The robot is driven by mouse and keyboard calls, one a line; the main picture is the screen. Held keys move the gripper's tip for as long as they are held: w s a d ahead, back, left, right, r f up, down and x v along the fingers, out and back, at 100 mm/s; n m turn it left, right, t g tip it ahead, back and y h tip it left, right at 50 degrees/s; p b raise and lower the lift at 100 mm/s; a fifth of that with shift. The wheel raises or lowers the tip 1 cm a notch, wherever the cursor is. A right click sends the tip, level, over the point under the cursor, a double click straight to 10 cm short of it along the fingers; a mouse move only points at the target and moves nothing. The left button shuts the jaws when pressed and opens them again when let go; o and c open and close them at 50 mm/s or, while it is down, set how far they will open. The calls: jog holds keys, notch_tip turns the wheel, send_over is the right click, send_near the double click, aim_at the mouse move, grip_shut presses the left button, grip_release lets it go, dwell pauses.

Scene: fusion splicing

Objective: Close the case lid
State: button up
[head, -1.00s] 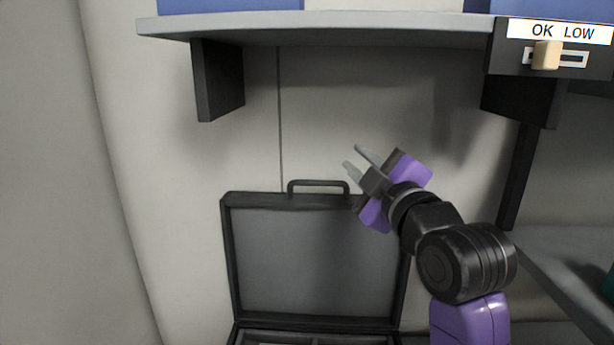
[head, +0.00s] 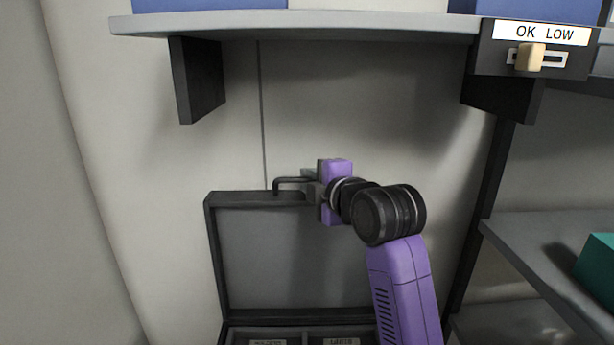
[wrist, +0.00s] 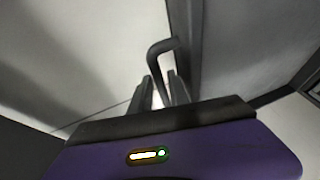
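The black case stands open below the shelf in the head view. Its lid (head: 265,255) is upright, with a grey inner panel and a dark rim. A dark handle (head: 277,184) sticks up from the lid's top edge; it also shows in the wrist view (wrist: 157,50). My gripper (head: 295,180) is at the right part of the handle, fingers pointing left and covering part of it. In the wrist view, my gripper's two fingers (wrist: 161,90) are apart, with the handle running down toward the gap between them. Contact cannot be told.
A grey shelf (head: 330,27) with blue boxes hangs above. A black panel marked OK LOW with a tan slider (head: 530,57) is at its right end. A lower shelf (head: 540,250) at right holds a teal box (head: 598,262). Labelled compartments (head: 268,341) show in the case base.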

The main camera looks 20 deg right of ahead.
jog(key=shift+w+f, duration=0.2)
jog(key=shift+w, duration=0.35)
grip_shut()
dwell(1.1)
